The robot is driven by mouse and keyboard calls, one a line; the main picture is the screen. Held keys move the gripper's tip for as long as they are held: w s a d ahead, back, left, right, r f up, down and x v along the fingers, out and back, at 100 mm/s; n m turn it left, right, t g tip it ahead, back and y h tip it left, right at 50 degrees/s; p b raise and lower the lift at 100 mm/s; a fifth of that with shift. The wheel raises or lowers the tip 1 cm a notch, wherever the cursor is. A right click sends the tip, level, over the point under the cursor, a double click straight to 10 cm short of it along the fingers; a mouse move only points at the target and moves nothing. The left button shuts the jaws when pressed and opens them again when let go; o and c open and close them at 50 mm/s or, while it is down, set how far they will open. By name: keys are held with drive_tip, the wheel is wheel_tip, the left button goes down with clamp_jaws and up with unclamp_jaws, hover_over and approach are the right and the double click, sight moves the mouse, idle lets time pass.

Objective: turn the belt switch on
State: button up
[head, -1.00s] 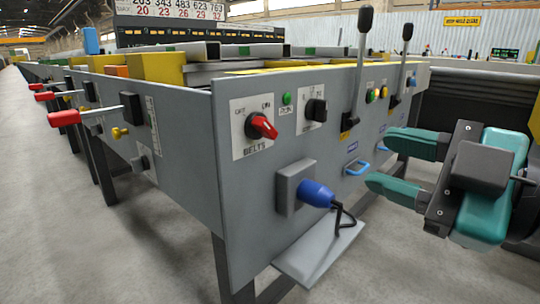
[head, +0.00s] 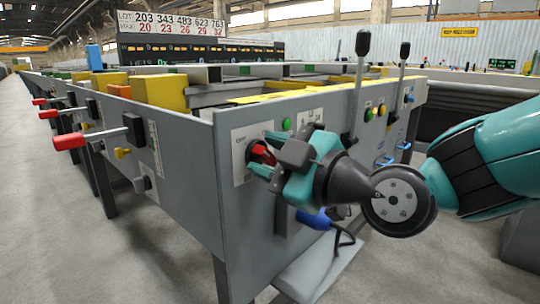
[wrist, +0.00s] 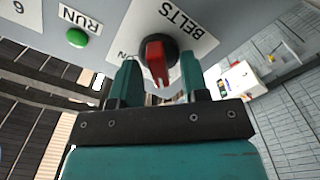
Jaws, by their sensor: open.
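The belt switch is a red knob (head: 262,153) on a white plate marked BELTS (head: 239,171) on the grey end panel. In the wrist view the red knob (wrist: 156,60) stands between the two teal fingers of my gripper (wrist: 158,77). The fingers are open, one on each side of the knob, with a gap on both sides. In the head view my gripper (head: 264,156) is at the panel and hides part of the knob and plate.
A green RUN button (head: 287,124) sits close to the right of the switch. Two upright black-knobbed levers (head: 358,90) rise further right. Red-handled levers (head: 68,142) stick out at the left side.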

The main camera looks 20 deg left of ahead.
drive_tip(key=shift+a, duration=0.1)
clamp_jaws()
drive_tip(key=shift+m, duration=0.4)
drive_tip(key=m, duration=0.3)
drive_tip(key=shift+w+m, duration=0.1)
drive_tip(key=shift+m, duration=0.3)
drive_tip(key=m+p, duration=0.2)
drive_tip(key=m, duration=0.2)
drive_tip(key=shift+w+r+m, duration=0.1)
drive_tip(key=shift+m, duration=0.2)
drive_tip(key=m+p, duration=0.1)
drive_tip(key=m, duration=0.3)
drive_tip(key=shift+p, duration=0.4)
drive_tip(key=m+p, duration=0.2)
drive_tip(key=m, duration=0.2)
drive_tip(key=shift+w+m, duration=0.1)
drive_tip(key=shift+m, duration=0.5)
